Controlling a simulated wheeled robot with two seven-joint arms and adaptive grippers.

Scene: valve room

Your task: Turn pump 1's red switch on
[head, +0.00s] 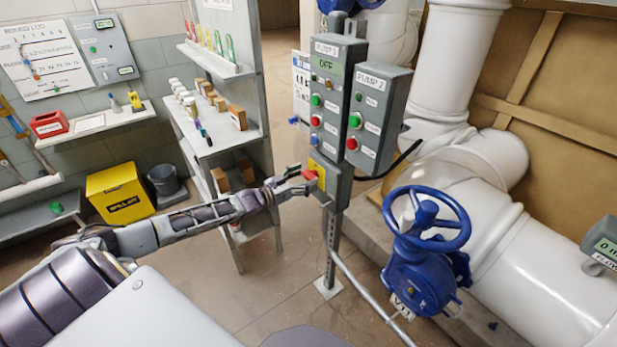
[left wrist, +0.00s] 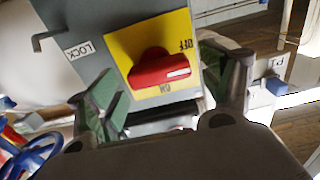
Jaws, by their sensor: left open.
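The pump 1 box (head: 331,85) stands on a post and its display reads OFF. Below its buttons is a yellow plate (head: 318,168) with the red switch (head: 309,175). My left gripper (head: 297,181) is open at the switch. In the left wrist view its fingers (left wrist: 165,95) stand on either side of the switch, with gaps; contact is not visible. My right gripper is out of view.
The pump 2 box (head: 377,115) adjoins on the right. A blue valve wheel (head: 428,218) stands right of the post. A shelf unit (head: 215,145) stands behind my left arm, near a yellow bin (head: 120,192). A LOCK tab (left wrist: 80,50) shows beside the plate.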

